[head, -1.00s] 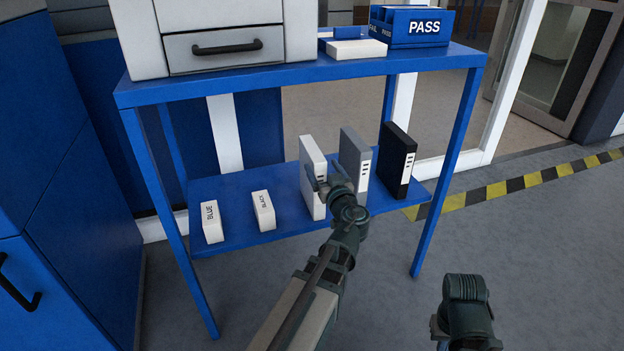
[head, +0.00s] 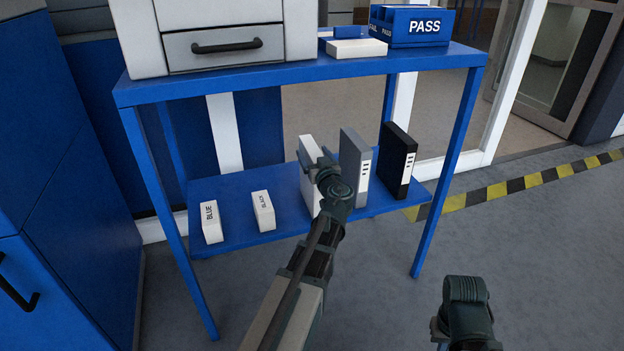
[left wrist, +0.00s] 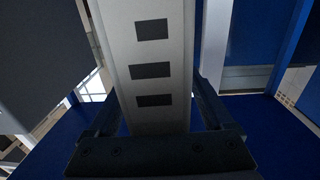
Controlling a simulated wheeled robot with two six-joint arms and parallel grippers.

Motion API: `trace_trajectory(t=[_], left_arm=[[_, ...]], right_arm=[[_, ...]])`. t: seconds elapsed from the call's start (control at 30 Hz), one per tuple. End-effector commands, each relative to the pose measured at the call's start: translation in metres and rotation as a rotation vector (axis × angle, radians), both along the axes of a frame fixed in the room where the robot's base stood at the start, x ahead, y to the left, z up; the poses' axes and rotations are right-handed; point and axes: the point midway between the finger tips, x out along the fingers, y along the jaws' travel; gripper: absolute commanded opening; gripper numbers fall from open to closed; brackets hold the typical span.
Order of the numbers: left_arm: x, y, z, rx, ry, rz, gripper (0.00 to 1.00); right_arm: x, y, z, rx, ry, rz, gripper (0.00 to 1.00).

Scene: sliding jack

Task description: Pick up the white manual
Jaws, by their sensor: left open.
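The white manual (head: 308,155) stands upright on the lower blue shelf, left of a grey manual (head: 354,160) and a black manual (head: 396,160). My left gripper (head: 318,168) is at its front edge and hides part of it in the head view. In the left wrist view, a pale spine with dark marks, the white manual (left wrist: 152,50), stands between the two open fingers of the left gripper (left wrist: 158,100). Whether the fingers touch it I cannot tell.
White boxes marked BLUE (head: 211,222) and BLACK (head: 263,211) stand on the lower shelf (head: 240,238) to the left. The upper shelf (head: 300,76) holds a white machine (head: 215,40) and a blue PASS bin (head: 412,28). The table legs flank the lower shelf.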

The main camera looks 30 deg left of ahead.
Motion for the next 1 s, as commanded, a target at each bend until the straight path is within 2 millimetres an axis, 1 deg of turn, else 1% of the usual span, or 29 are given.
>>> trace_trajectory(t=[0.17,0.2,0.37,0.4,0.57,0.6,0.67,1.0], left_arm=[[-0.0001,0.0001,0.0001,0.000,0.000,-0.001,0.85],[-0.0001,0.0000,0.0001,0.000,0.000,-0.001,0.81],[-0.0001,-0.0001,0.0001,0.000,0.000,-0.001,0.53],[-0.0001,-0.0001,0.0001,0.000,0.000,-0.001,0.45],[-0.0002,-0.0002,0.0001,0.000,0.000,-0.001,0.17],[-0.0002,-0.0002,0.0001,0.000,0.000,-0.001,0.09],[-0.0002,-0.0002,0.0001,0.000,0.000,-0.001,0.00],[-0.0003,-0.0003,0.0001,0.000,0.000,-0.001,0.00]], right_arm=[[0.0000,0.0000,0.0001,0.000,0.000,0.000,0.00],[0.0000,0.0000,0.0001,0.000,0.000,0.000,0.00],[0.0000,0.0000,0.0001,0.000,0.000,0.000,0.00],[0.0000,0.0000,0.0001,0.000,0.000,0.000,0.00],[0.0000,0.0000,0.0001,0.000,0.000,0.000,0.00],[0.0000,0.0000,0.0001,0.000,0.000,0.000,0.00],[0.0000,0.0000,0.0001,0.000,0.000,0.000,0.00],[0.0000,0.0000,0.0001,0.000,0.000,0.000,0.00]])
